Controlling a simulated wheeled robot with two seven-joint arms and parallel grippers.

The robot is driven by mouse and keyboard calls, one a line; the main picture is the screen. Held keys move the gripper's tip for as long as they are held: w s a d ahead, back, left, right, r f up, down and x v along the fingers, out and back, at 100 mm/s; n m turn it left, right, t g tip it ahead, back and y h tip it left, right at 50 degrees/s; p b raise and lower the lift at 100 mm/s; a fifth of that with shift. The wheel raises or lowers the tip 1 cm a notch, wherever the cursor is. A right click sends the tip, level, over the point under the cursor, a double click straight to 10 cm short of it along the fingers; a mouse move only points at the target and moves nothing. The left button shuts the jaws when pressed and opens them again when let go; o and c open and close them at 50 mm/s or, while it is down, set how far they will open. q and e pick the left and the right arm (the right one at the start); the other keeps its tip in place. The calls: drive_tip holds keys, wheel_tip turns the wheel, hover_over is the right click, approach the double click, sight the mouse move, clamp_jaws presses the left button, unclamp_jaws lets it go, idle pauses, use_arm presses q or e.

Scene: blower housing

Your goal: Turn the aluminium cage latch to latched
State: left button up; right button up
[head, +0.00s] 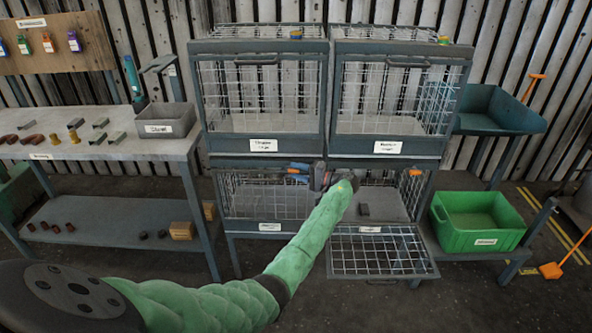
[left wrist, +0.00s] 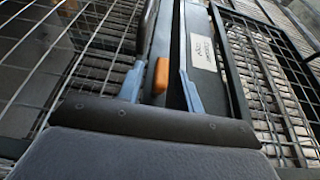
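An orange latch handle (head: 294,171) is at the top right of the lower left wire cage (head: 255,199). My left gripper (head: 303,172) reaches it from the right in the head view. In the left wrist view the orange handle (left wrist: 161,75) lies between the two blue-grey fingers of the gripper (left wrist: 160,84). Gaps show on both sides of it, so the gripper is open around it. The label (left wrist: 202,52) beside it is too blurred to read, so I cannot tell which cage is aluminium. My right gripper is not in view.
The lower right cage's mesh door (head: 378,252) hangs open, with a dark block (head: 364,210) inside. Two closed cages stand above. A green bin (head: 480,222) is at right. A workbench (head: 80,149) with a grey bin (head: 166,119) is at left.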

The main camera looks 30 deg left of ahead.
use_arm(q)
drive_tip(key=shift+a, duration=0.4)
drive_tip(key=shift+c, duration=0.3)
drive_tip(key=shift+s, duration=0.1)
clamp_jaws()
